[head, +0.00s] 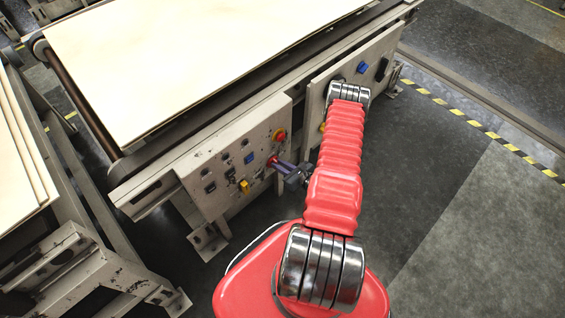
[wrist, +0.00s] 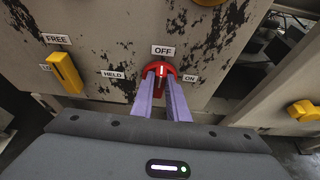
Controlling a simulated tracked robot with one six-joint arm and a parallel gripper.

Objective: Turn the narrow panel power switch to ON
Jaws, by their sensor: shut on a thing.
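The red power switch (wrist: 161,70) is on the pale, chipped panel (wrist: 120,20), upper middle of the wrist view. Its white mark points up toward the OFF label (wrist: 163,50). The ON label (wrist: 190,78) is to its right and lower. My gripper (wrist: 160,86) has its two lilac fingers shut on the switch's handle, one on each side, hiding part of it. In the head view my gripper (head: 279,164) reaches the panel (head: 225,165) from the right, and its fingers largely hide the switch.
A yellow switch (wrist: 65,72) marked FREE and HELD is left of the red one. A red button (head: 279,135) is above it on the panel. A second panel (head: 345,85) stands to the right. The floor (head: 450,200) at right is clear.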

